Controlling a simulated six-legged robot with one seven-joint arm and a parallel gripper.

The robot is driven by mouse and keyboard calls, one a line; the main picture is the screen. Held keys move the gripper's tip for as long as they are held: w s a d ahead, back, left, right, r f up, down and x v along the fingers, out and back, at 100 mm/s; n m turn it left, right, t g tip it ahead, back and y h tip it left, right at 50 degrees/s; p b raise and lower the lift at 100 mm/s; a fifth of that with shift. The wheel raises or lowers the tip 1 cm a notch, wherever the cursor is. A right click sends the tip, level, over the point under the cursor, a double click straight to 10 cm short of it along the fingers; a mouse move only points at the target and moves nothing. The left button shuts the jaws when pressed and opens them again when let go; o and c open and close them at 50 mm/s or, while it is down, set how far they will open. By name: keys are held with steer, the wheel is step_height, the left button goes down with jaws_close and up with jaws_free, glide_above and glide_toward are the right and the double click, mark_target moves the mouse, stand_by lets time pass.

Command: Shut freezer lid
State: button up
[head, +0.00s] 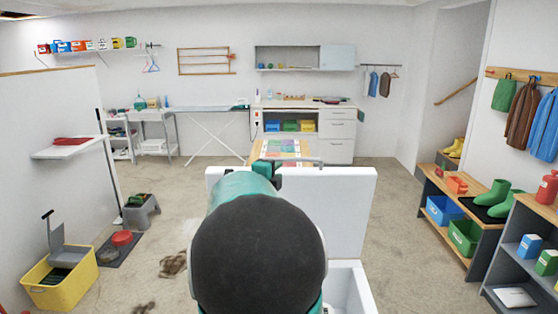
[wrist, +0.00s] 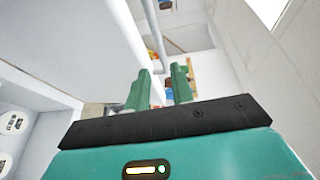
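The white freezer lid (head: 340,205) stands raised, nearly upright, above the open white freezer body (head: 349,290). A thin grey handle bar (head: 300,160) runs along the lid's top edge. My gripper (head: 268,168) is at the left part of that edge, partly hidden by my arm. In the wrist view, the lid (wrist: 75,35) fills the upper left, and the grey handle bar (wrist: 152,25) runs down toward the gap between my green fingers (wrist: 163,78). The fingers are apart. I cannot tell whether they touch the bar.
White tubs (wrist: 14,122) show inside the freezer. A wooden-topped bench (head: 455,207) and shelf line the right. Carpet on both sides of the freezer is mostly clear.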

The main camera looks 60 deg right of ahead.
mark_target(290, 160)
steer(key=d, duration=0.4)
steer(key=w+d, duration=0.1)
steer(key=d, duration=0.3)
steer(key=d+f, duration=0.1)
steer(key=d, duration=0.3)
steer(key=shift+w+d, duration=0.2)
steer(key=shift+w, duration=0.15)
steer(key=shift+d, duration=0.4)
steer(key=shift+c, duration=0.2)
jaws_close()
